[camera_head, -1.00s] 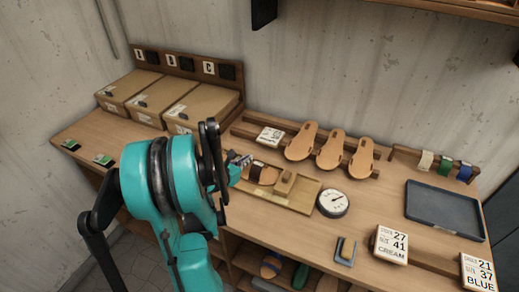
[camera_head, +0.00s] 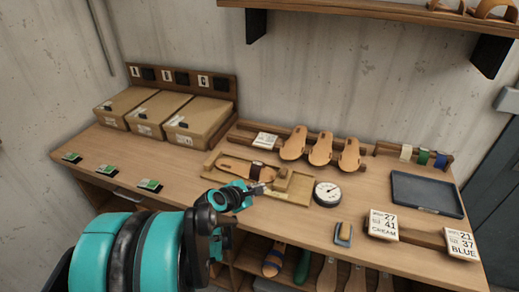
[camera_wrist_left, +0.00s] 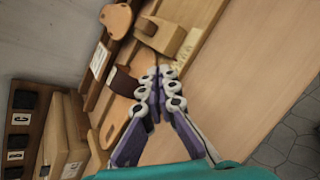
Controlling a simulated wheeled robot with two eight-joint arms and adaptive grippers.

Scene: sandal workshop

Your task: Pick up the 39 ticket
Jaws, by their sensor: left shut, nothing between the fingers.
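Two upright tickets show in the head view: a 27/41 CREAM ticket (camera_head: 384,225) and a 21/37 BLUE ticket (camera_head: 461,244), both at the front right. Another white ticket (camera_head: 265,140) lies at the back by the rail, left of the sandal soles; its print is too small to read. It also shows in the wrist view (camera_wrist_left: 99,60), up and left of the fingers. My left gripper (camera_head: 260,188) is shut and empty, in front of that ticket, by the wooden fixture (camera_head: 292,196). Its fingertips also show in the wrist view (camera_wrist_left: 161,72). My right gripper is not in view.
The fixture holds a sole with a brown strap (camera_head: 262,169) and a wooden block (camera_head: 281,180). A round dial (camera_head: 327,194) and a dark tray (camera_head: 426,192) stand to the right. Cardboard boxes (camera_head: 199,118) stand at the back left. The left front bench is clear around several green cards (camera_head: 149,185).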

